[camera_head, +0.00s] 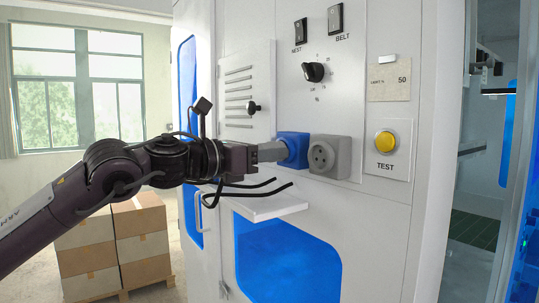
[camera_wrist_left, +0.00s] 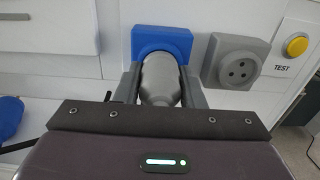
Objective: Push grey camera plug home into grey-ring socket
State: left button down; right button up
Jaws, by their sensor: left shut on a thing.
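The grey plug (camera_head: 271,152) is held in my left gripper (camera_head: 262,153), with its front end at the blue socket (camera_head: 293,148). In the left wrist view the plug (camera_wrist_left: 162,78) sits between the two fingers, lined up with the blue socket (camera_wrist_left: 174,38). Its front end is hidden, so I cannot tell whether it is inserted or only touching. The grey socket (camera_head: 328,157) is just right of the blue one; its round face with pin holes is empty. It also shows in the left wrist view (camera_wrist_left: 235,62). My right gripper is in neither view.
A white shelf (camera_head: 262,207) juts out below the sockets, with black cables (camera_head: 245,185) above it. A yellow TEST button (camera_head: 385,141) is right of the grey socket. A black knob (camera_head: 313,72) and switches are above. Stacked boxes (camera_head: 115,245) stand at the lower left.

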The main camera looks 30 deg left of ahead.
pick_arm(q)
jog(key=shift+s+a+f+b, duration=0.1)
jog(key=shift+s+b, duration=0.15)
jog(key=shift+b, duration=0.1)
jog(key=shift+b+v, duration=0.5)
jog(key=shift+v, duration=0.5)
jog(key=shift+s+a+b, duration=0.15)
jog(key=shift+s+b, duration=0.2)
jog(key=shift+b, duration=0.3)
jog(key=b+v, duration=0.2)
jog(key=shift+s+a, duration=0.15)
jog(key=shift+s, duration=0.1)
jog(key=shift+s, duration=0.1)
